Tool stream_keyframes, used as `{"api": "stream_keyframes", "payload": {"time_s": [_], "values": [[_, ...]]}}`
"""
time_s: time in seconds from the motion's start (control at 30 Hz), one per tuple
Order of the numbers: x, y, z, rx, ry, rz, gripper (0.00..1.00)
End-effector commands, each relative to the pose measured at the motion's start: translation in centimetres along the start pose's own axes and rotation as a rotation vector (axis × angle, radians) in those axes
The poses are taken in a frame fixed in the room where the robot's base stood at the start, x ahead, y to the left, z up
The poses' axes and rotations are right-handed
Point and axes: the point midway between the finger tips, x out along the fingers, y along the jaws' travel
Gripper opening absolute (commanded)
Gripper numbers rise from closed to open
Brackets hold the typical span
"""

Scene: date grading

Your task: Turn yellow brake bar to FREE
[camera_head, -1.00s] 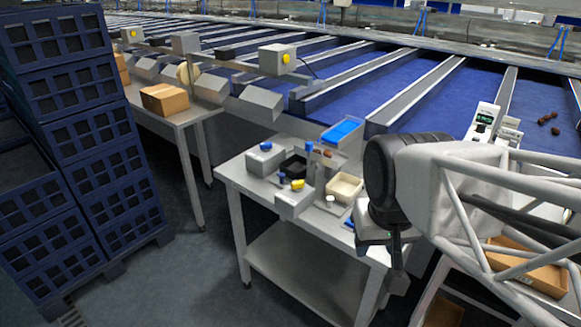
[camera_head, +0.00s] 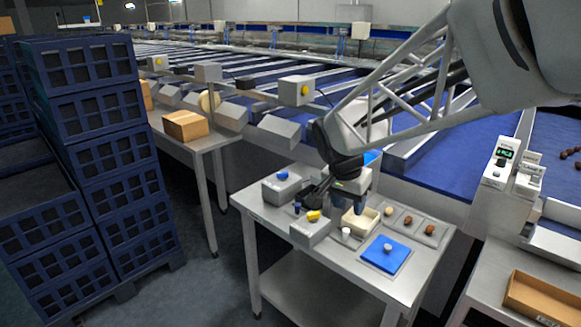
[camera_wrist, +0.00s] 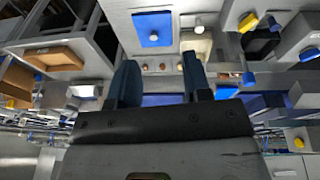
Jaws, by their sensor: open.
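The yellow brake bar (camera_head: 313,215) sits on top of a small grey box (camera_head: 312,231) at the front left of the steel table. In the wrist view a yellow piece (camera_wrist: 248,22), probably the same bar, shows at the upper right, past the fingers. My gripper (camera_head: 350,204) is above the table, to the right of the bar and clear of it. In the wrist view its two dark fingers (camera_wrist: 161,82) are apart with nothing between them. Any FREE marking is too small to read.
A grey box with a blue knob (camera_head: 283,176) stands behind the bar. A cream tray (camera_head: 360,222), a blue pad (camera_head: 385,255) and several small round items lie to the right. Blue crates (camera_head: 100,130) are stacked at left. A cardboard box (camera_head: 540,300) sits at lower right.

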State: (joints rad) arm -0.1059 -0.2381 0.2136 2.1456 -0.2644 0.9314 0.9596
Motion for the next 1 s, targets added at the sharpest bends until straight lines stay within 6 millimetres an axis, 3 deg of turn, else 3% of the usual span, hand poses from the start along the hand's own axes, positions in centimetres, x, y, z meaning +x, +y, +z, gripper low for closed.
{"api": "stream_keyframes", "payload": {"time_s": [0.3, 0.7, 1.0], "values": [[3.7, -7.2, -4.1, 0.203, 0.033, 0.058, 0.45], [9.7, -16.1, -7.7, 0.459, 0.099, 0.106, 0.45], [12.8, -20.1, -8.8, 0.575, 0.137, 0.117, 0.45]]}}
